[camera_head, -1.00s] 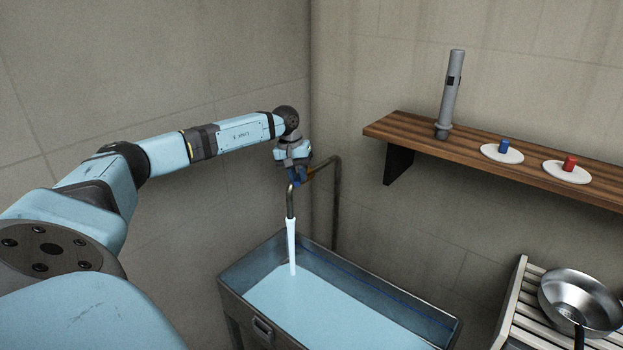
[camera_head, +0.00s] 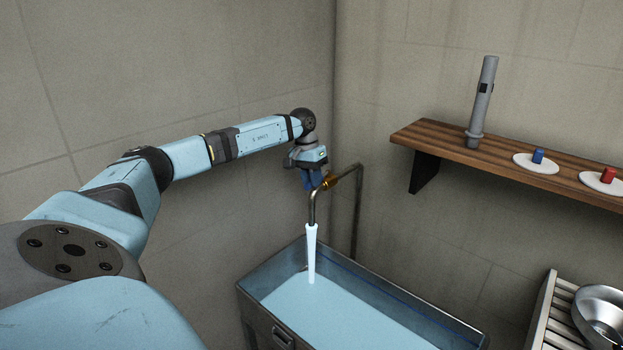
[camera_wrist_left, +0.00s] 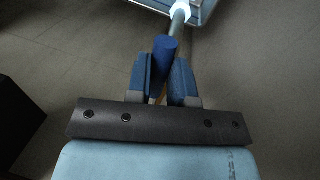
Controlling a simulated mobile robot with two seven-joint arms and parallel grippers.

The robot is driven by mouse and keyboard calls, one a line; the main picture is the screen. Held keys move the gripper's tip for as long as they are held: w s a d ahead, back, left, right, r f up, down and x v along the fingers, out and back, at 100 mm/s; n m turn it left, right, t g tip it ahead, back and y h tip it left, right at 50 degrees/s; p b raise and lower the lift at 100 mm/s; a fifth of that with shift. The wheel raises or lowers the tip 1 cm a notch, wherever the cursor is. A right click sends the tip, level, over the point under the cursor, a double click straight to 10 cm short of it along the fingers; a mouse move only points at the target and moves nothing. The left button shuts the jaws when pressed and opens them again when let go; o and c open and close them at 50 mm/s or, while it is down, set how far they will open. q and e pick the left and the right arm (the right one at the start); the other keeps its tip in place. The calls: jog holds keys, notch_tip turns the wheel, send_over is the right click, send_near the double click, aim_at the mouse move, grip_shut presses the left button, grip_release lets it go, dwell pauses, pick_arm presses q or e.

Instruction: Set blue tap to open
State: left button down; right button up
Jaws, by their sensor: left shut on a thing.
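The blue tap (camera_wrist_left: 165,47) shows in the left wrist view between the two fingers of my left gripper (camera_wrist_left: 167,80), which is shut on its handle. In the head view my left gripper (camera_head: 314,180) is at the top of the bent pipe (camera_head: 312,207), beside a brass fitting (camera_head: 331,181), and hides most of the tap. A pale stream of water (camera_head: 311,255) falls from the pipe's mouth into the metal tank (camera_head: 262,312), which holds light blue water (camera_head: 350,318). My right gripper is not in view.
A metal pan (camera_head: 600,312) sits on a slatted rack (camera_head: 552,325) at lower right. Walls stand close behind the tank.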

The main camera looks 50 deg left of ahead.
pick_arm(q)
jog(key=c, duration=1)
grip_release()
jog(key=a+r, duration=0.1)
jog(key=r, duration=0.8)
jog(key=a+r, duration=0.1)
jog(key=r, duration=0.3)
jog(key=shift+s+a+r, duration=0.3)
jog(key=shift+s+r, duration=0.05)
jog(key=shift+s, duration=0.05)
